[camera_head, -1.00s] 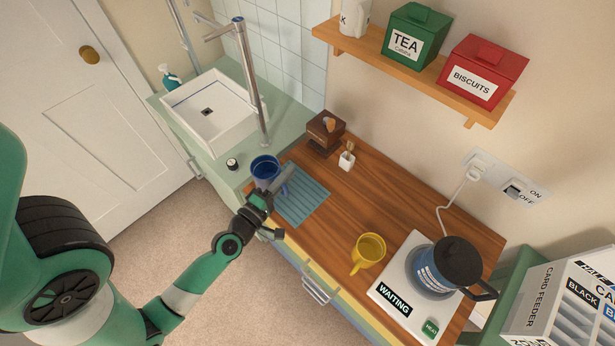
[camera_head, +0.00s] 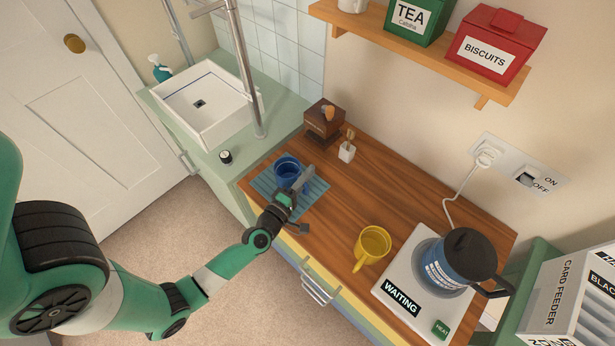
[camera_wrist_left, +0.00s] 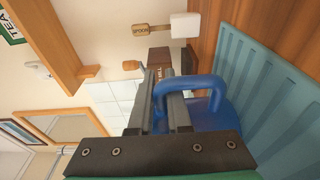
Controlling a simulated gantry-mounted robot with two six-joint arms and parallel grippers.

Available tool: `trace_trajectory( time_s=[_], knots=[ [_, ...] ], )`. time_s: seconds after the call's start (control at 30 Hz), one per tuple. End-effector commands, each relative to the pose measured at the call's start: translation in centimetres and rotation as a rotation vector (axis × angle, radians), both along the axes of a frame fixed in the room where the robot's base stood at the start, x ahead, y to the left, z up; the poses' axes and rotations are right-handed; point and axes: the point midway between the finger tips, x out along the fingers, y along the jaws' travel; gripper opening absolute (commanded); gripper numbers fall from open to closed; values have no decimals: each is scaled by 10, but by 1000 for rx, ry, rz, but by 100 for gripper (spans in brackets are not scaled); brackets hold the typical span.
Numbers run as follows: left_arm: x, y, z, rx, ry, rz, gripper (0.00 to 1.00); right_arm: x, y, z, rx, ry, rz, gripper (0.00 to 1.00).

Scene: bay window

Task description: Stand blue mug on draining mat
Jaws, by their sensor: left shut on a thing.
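The blue mug (camera_head: 286,166) is upright over the ribbed blue draining mat (camera_head: 316,193) on the wooden counter. My left gripper (camera_head: 299,183) is shut on the mug at its near right side. In the left wrist view, the fingers (camera_wrist_left: 158,108) are at the mug's handle (camera_wrist_left: 192,82), and the mat (camera_wrist_left: 245,75) lies close to the mug's base. I cannot tell whether the base touches the mat. The gripper hides part of the mug and mat. My right gripper is not in view.
A wooden grinder (camera_head: 324,117) and a small white pot (camera_head: 347,151) stand behind the mat. A yellow mug (camera_head: 373,244) and a hot plate (camera_head: 409,289) with a blue pot (camera_head: 456,264) are to the right. The sink (camera_head: 205,104) is to the left. Bare counter lies between mat and yellow mug.

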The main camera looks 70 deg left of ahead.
Motion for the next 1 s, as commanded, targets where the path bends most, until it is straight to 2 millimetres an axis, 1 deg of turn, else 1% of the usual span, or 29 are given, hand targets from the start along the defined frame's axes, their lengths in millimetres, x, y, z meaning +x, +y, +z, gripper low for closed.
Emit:
trace_trajectory(
  time_s=[0.03, 0.17, 0.2, 0.33, 0.37, 0.6, 0.7, 0.73, 0.87, 1.0],
  knots=[
    [0, 0, 1, 1, -2, 1, 0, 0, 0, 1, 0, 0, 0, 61],
    [0, 0, -3, 1, -1, 1, 0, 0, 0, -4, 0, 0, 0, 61],
    [0, 0, -3, 0, 0, 0, 19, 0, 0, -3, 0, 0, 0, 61],
    [0, 0, -3, 0, 0, 0, 43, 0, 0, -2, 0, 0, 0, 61],
    [0, 0, -3, 0, 0, 0, 46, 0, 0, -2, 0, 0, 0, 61],
    [0, 0, -2, 0, 0, 0, 46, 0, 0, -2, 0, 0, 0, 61],
    [0, 0, 3, 0, 0, 0, 46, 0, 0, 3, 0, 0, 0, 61],
    [-2, -1, 2, -1, 2, 0, 46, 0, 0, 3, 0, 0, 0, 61],
    [-22, -14, 0, -2, 3, -1, 46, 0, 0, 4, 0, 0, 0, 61],
    [-51, -34, 1, -2, 6, -5, 46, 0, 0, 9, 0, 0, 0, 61]
  ],
)
